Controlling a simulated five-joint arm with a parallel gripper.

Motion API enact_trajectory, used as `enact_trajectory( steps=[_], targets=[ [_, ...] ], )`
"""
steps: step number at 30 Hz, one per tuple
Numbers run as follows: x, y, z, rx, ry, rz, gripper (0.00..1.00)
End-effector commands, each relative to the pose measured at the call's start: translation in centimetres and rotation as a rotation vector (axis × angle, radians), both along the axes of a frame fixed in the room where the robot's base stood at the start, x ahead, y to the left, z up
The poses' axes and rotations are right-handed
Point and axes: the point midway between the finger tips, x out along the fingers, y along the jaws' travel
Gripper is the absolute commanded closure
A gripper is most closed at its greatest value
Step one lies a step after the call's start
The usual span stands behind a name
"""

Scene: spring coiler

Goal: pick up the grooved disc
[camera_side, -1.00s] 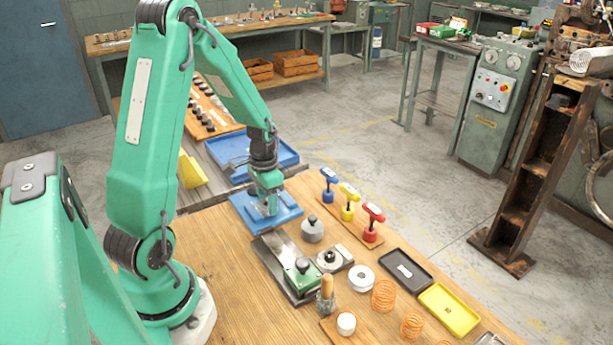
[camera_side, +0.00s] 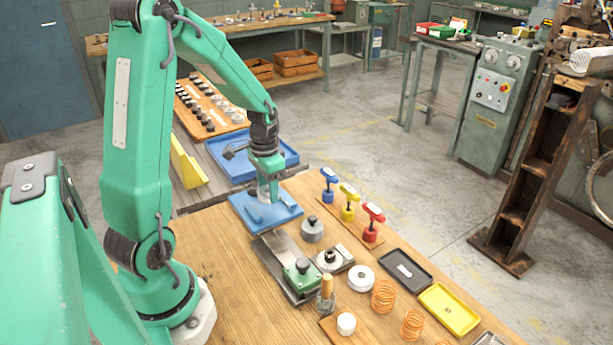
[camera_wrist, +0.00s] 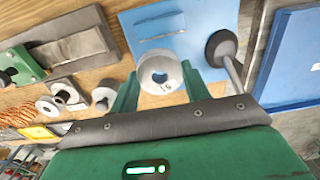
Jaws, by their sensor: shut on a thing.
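The grooved disc (camera_wrist: 160,72), pale grey and round with a dark centre hole, is between the green fingers of my gripper (camera_wrist: 158,85) in the wrist view. The fingers are shut on it. In the side view my gripper (camera_side: 265,182) points down over the blue plate (camera_side: 280,213), with the grey disc (camera_side: 264,192) partly hidden between its fingers. The disc appears to be held above the plate. The blue plate also shows in the wrist view (camera_wrist: 200,30), with narrow slots.
A grey knobbed weight (camera_side: 312,230) and a steel fixture with a green block (camera_side: 302,275) stand in front of the plate. Blue, yellow and red-handled tools (camera_side: 348,203) stand to the right. A blue tray (camera_side: 240,172) lies behind. Bare wood (camera_side: 225,260) is at front left.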

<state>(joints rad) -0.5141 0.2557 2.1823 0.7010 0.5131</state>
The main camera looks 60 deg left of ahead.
Motion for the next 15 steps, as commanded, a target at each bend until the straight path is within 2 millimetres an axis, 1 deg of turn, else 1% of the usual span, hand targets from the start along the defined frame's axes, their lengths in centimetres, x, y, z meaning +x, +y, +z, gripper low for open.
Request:
enact_trajectory(
  steps=[1, 9, 15],
  targets=[
    [0.0, -1.0, 0.6, 0.001, -0.001, -0.007, 0.88],
    [0.0, -5.8, 3.4, 0.001, -0.003, -0.008, 0.88],
    [-0.1, -8.6, 5.0, 0.000, -0.001, -0.006, 0.88]
  ],
)
